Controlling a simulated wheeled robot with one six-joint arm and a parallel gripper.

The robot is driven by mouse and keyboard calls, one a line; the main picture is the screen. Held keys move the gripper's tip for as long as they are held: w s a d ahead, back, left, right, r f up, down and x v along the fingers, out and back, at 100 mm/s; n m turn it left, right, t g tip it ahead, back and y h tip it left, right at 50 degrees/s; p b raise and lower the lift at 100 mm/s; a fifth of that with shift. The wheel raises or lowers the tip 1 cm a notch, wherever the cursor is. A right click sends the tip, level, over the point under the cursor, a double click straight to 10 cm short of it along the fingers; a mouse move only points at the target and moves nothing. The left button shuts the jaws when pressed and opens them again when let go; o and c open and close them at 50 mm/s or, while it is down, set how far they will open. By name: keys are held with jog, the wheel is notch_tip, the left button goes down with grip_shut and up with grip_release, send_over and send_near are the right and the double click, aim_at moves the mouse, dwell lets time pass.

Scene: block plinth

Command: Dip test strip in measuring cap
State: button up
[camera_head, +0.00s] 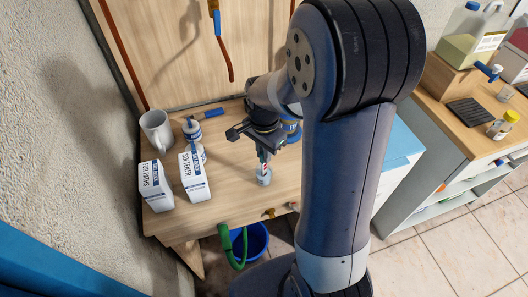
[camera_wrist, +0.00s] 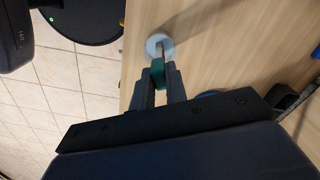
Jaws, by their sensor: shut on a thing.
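My gripper (camera_head: 264,152) points down over the wooden tabletop. It is shut on the teal end of the test strip (camera_head: 265,167), which also shows between the fingertips (camera_wrist: 158,74) in the wrist view. The measuring cap (camera_head: 264,179) is a small pale cup standing on the table right below the gripper. In the wrist view the pale round cap (camera_wrist: 152,40) lies just beyond the fingertips, and the strip's grey far end (camera_wrist: 160,50) overlaps its opening. The strip's lower tip looks inside the cap, but whether it touches liquid cannot be seen.
Two white cartons (camera_head: 156,186), a grey mug (camera_head: 157,130) and a white-and-blue bottle (camera_head: 192,129) stand on the left of the table. A blue bucket (camera_head: 249,243) sits below its front edge.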

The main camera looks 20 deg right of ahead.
jog(key=shift+r+p, duration=2.7)
jog(key=shift+r, duration=1)
jog(key=shift+w, duration=0.1)
jog(key=w+f+n+p, duration=0.5)
jog(key=n, duration=0.7)
jog(key=shift+s, duration=0.1)
